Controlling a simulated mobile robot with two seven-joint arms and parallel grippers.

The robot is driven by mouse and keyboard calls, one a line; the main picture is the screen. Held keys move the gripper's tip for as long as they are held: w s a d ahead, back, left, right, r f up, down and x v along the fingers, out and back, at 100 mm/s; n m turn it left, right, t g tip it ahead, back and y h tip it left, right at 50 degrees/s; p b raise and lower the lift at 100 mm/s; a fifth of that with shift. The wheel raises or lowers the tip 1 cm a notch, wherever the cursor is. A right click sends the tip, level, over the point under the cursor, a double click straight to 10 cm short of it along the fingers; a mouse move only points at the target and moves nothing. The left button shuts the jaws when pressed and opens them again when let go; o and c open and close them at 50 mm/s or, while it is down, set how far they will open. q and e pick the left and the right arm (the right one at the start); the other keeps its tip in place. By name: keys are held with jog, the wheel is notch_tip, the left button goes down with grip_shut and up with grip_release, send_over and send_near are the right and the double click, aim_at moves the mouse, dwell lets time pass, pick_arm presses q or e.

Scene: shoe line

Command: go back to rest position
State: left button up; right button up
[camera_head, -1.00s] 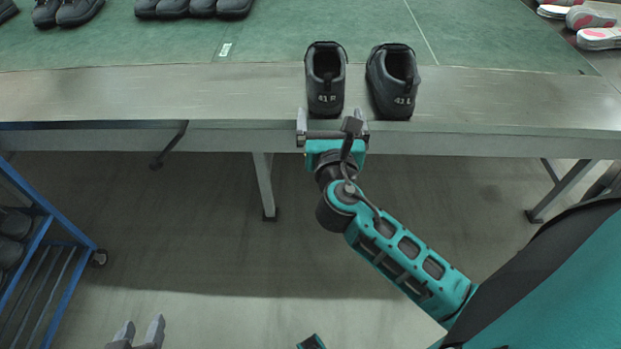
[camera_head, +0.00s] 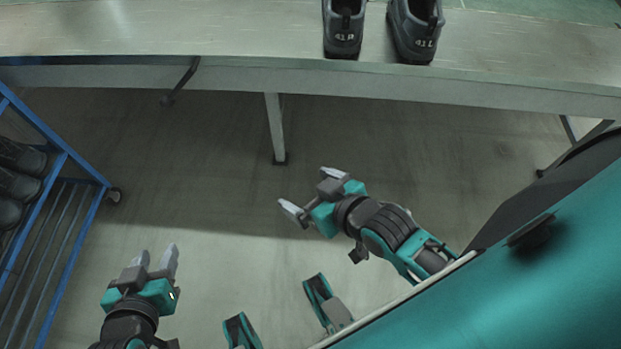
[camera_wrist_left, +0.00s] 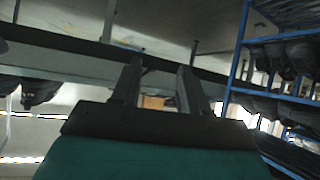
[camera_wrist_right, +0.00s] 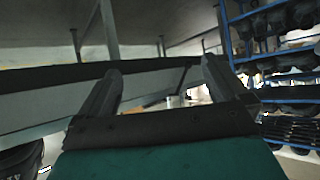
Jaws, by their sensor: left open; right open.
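My left gripper (camera_head: 157,259) is open and empty above the floor at the lower left of the head view. Its two fingers also show apart in the left wrist view (camera_wrist_left: 158,85). My right gripper (camera_head: 306,193) is open and empty above the floor near the middle, in front of the table and apart from it. Its spread fingers show in the right wrist view (camera_wrist_right: 160,85). Two dark shoes stand on the table's front edge, one marked 41 R (camera_head: 343,30) and one marked 41 L (camera_head: 415,35). Their tops are cut off by the frame.
The metal table (camera_head: 180,30) spans the top of the head view, with a leg (camera_head: 275,128) below. A blue rack (camera_head: 75,255) holding dark shoes stands at the left. Floor between the rack and my right gripper is clear.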

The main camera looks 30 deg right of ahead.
pick_arm(q)
jog(key=shift+r, duration=0.1)
pick_arm(e)
jog(key=shift+r, duration=0.1)
pick_arm(q)
jog(key=s+a+r+y+p, duration=0.1)
jog(key=a+r+p, duration=0.2)
jog(key=p, duration=0.7)
jog(key=shift+s+r, duration=0.35)
jog(key=shift+r, duration=1)
pick_arm(e)
notch_tip(320, 180, up, 6)
jog(key=s+d+h, duration=0.1)
jog(key=d, duration=0.1)
jog(key=shift+s+d, duration=0.25)
jog(key=shift+d, duration=0.15)
